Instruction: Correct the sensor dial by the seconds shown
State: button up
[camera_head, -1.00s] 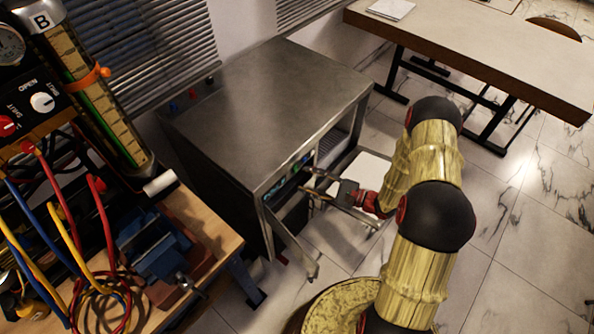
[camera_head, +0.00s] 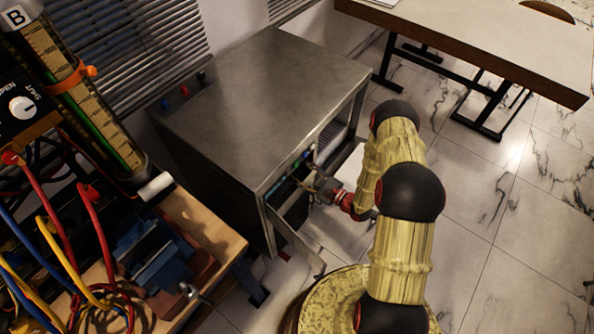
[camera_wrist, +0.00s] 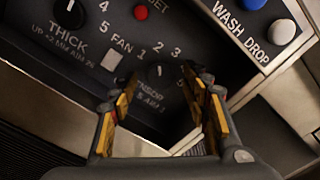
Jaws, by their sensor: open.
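The sensor dial (camera_wrist: 160,72) is a small dark knob with a pale pointer mark, set in a dark panel with the numbers 1, 2 and 3 above it. Its label below is partly hidden by my fingers. My gripper (camera_wrist: 160,92) is open, with one yellow-edged finger to the left of the dial and one to the right. I cannot tell whether either touches it. In the head view my gripper (camera_head: 326,190) is at the front of the metal cabinet (camera_head: 262,95), by its control panel (camera_head: 284,188). No seconds reading is legible.
A THICK knob (camera_wrist: 70,12), red button (camera_wrist: 140,12), blue button (camera_wrist: 254,4) and white button (camera_wrist: 282,31) share the panel. An open flap (camera_head: 296,242) hangs below it. A workbench (camera_head: 205,235) with hoses is left; a table (camera_head: 480,42) stands back right.

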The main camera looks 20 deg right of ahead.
jog(key=shift+w+a, duration=0.3)
jog(key=shift+w, duration=0.1)
jog(key=c, duration=1.1)
jog(key=shift+c, duration=0.4)
